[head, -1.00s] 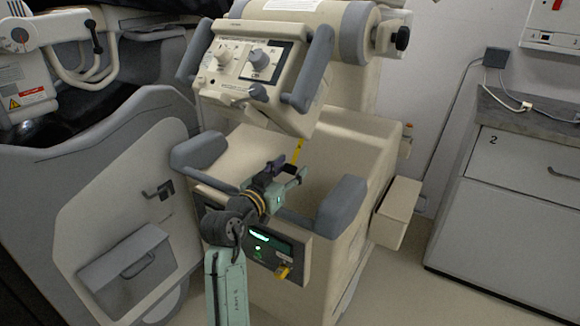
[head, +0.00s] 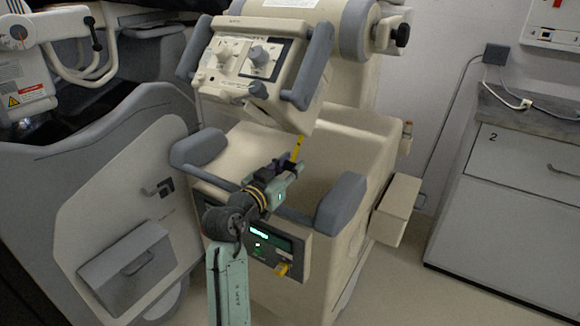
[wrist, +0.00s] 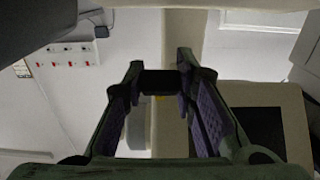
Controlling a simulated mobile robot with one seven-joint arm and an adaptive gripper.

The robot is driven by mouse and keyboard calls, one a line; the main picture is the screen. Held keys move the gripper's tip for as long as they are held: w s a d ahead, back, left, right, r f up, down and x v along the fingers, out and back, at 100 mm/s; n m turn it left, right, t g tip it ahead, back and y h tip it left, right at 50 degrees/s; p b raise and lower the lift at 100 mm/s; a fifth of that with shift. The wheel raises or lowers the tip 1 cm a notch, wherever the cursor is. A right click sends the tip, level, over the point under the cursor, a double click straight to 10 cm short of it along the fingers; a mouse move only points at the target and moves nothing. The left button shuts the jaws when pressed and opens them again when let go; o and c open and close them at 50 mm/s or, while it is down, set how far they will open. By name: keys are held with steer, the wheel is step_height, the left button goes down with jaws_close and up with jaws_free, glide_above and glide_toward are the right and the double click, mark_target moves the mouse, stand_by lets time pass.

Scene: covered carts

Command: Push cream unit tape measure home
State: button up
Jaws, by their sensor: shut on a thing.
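The cream unit (head: 335,150) stands in the middle, with its control head above. The tape measure (head: 297,148) shows in the head view as a narrow yellow strip hanging below the control head. My gripper (head: 292,168) is at the strip's lower end, above the unit's cream ledge. In the wrist view my gripper (wrist: 160,75) has its two fingers on either side of a small black block (wrist: 161,82), the tape measure's end piece, and is shut on it. The lower end of the strip is hidden behind the fingers in the head view.
Grey padded handles (head: 341,202) flank the ledge, and a display panel (head: 270,240) with a yellow piece is below. A grey cart (head: 130,200) stands left. A cabinet (head: 515,165) stands right, with free floor before it.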

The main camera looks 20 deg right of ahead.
steer(key=shift+r, duration=0.1)
jaws_close()
steer(key=shift+w+d+r+p, duration=0.25)
steer(key=shift+w+d+r, duration=0.2)
steer(key=shift+r, duration=0.15)
steer(key=shift+w+d+r+p, duration=0.3)
steer(key=shift+d+r, duration=0.15)
steer(key=shift+r, duration=0.15)
steer(key=o, duration=1)
jaws_free()
steer(key=shift+o, duration=0.2)
steer(key=v, duration=1.2)
